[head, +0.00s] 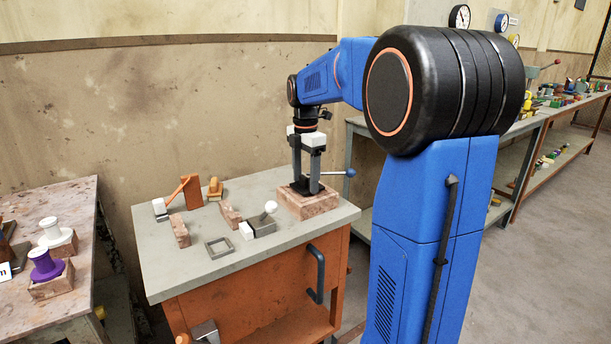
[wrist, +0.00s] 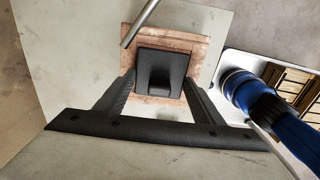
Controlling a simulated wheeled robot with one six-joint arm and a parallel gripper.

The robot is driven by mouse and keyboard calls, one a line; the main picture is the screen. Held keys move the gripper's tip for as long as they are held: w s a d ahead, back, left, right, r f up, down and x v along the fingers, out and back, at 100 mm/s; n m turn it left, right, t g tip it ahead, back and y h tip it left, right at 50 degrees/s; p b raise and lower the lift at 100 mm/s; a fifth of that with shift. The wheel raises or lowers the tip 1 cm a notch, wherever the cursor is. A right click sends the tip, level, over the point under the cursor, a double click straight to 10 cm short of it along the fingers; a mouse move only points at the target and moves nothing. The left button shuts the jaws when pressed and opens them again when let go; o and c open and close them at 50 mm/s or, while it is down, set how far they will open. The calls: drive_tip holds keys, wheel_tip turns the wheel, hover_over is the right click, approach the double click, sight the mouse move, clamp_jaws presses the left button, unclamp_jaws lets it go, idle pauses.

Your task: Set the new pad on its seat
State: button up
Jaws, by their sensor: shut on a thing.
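A black square pad (wrist: 146,61) with a raised grip in its middle lies between the two fingers of my gripper (wrist: 160,82). The fingers close in from both sides and hold it. In the head view my gripper (head: 306,187) points straight down, with the dark pad at its tips. Directly under the pad is a reddish-brown block (head: 308,208), also in the wrist view (wrist: 198,48). The pad is at or very near the block's top face; I cannot tell whether it touches. The fingers hide part of the pad and block.
A lever with a blue ball (head: 350,172) is beside the block; a grey rod (wrist: 140,22) reaches over the block's edge. Another table (head: 60,313) is at left.

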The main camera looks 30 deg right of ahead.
sight(305, 176)
drive_tip(key=shift+f, duration=0.4)
idle(0.7)
drive_tip(key=o, duration=1.2)
drive_tip(key=shift+c, duration=0.2)
wheel_tip(305, 176, up, 17)
drive_tip(key=shift+r, duration=0.2)
drive_tip(key=s+a+f+m+t, duration=0.1)
drive_tip(key=s+a+f+m, duration=0.35)
drive_tip(key=s, duration=0.35)
drive_tip(key=s+a+f+m+t, duration=0.1)
drive_tip(key=s+a+f+m, duration=0.35)
drive_tip(key=s+a, duration=0.2)
drive_tip(key=s+a+f+m+t, duration=0.2)
drive_tip(key=s+a+f+m, duration=0.2)
drive_tip(key=s+f+m, duration=0.5)
drive_tip(key=s+f, duration=0.6)
drive_tip(key=f, duration=0.1)
drive_tip(key=shift+s+t, duration=0.35)
drive_tip(key=shift+t, duration=0.05)
